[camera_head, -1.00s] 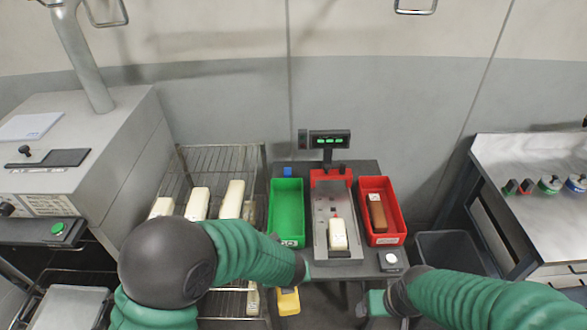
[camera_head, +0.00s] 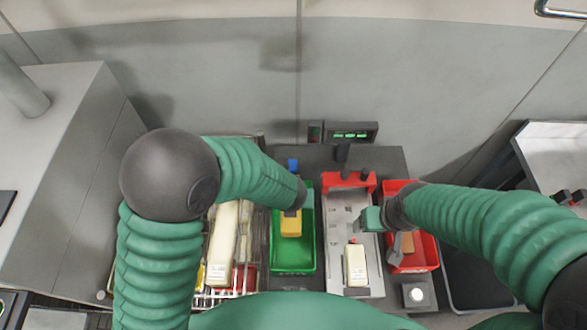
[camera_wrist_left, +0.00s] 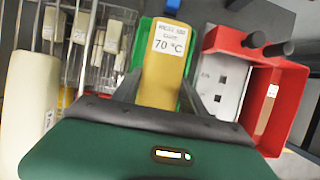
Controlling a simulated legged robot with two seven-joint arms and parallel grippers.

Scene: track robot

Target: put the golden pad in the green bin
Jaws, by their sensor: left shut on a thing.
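The golden pad (camera_head: 291,226) is held by my left gripper (camera_head: 292,212), over the green bin (camera_head: 292,263). In the left wrist view the golden pad (camera_wrist_left: 162,76) sits between the two dark fingers, with a white label reading 70 °C facing up. The green bin's rim (camera_wrist_left: 141,55) shows behind it. I cannot tell whether the pad touches the bin's floor. My right gripper (camera_head: 366,218) is over the scale's right side, next to the red bin; its fingers do not show clearly.
A cream pad (camera_head: 355,264) lies on the metal scale plate (camera_head: 343,216). A red bin (camera_head: 416,257) to the right holds a brown pad (camera_head: 402,243), partly hidden by my right arm. A wire rack with cream pads (camera_head: 222,243) stands to the left.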

